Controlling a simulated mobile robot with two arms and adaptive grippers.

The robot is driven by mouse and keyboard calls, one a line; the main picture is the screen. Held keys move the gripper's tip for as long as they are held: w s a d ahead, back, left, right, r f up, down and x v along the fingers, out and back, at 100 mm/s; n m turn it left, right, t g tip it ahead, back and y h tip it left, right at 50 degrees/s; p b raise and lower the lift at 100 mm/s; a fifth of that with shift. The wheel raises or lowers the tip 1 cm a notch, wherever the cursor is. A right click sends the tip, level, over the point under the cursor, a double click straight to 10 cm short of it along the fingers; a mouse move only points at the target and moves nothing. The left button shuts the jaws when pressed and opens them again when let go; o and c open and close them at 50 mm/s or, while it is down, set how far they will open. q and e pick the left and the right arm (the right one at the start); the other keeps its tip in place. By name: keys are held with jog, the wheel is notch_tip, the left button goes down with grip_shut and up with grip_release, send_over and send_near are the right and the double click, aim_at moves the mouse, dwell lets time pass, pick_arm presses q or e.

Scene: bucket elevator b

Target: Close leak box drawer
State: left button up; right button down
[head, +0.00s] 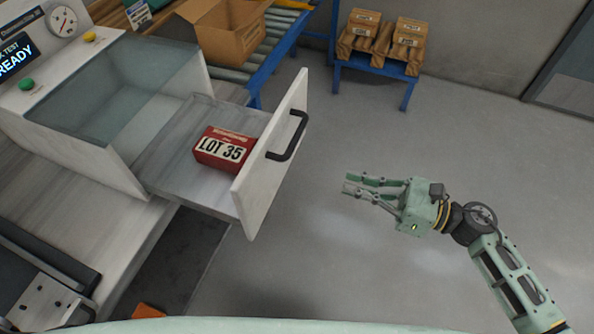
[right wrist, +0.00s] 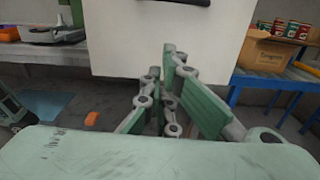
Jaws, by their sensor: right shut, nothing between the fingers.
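The leak box (head: 110,95) stands at the left in the head view, with a see-through upper wall. Its drawer (head: 185,165) is pulled out to the right. The white drawer front (head: 268,165) carries a black handle (head: 288,136). A red box marked LOT 35 (head: 222,148) lies in the drawer. My right gripper (head: 346,186) is to the right of the drawer front, apart from it, shut and empty, pointing left. In the right wrist view the gripper (right wrist: 160,60) faces the white drawer front (right wrist: 150,40). My left gripper is not seen.
A roller conveyor (head: 262,55) with an open cardboard box (head: 222,30) stands behind the drawer. A blue stand (head: 375,68) with brown packages is at the back. Clear grey floor lies right of the drawer. A small orange item (head: 148,311) is low at left.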

aim_at(278, 164)
jog(key=p+x, duration=0.1)
jog(key=x, duration=0.3)
jog(key=p+x, duration=0.2)
jog(key=x, duration=0.2)
jog(key=p+x, duration=0.2)
jog(key=x, duration=0.2)
jog(key=shift+s+a+r, duration=0.1)
jog(key=shift+a+r, duration=0.2)
jog(key=shift+a, duration=0.05)
jog(key=shift+w+a+f, duration=0.15)
jog(key=shift+w+a, duration=0.05)
jog(key=shift+a, duration=0.45)
jog(key=shift+a, duration=0.1)
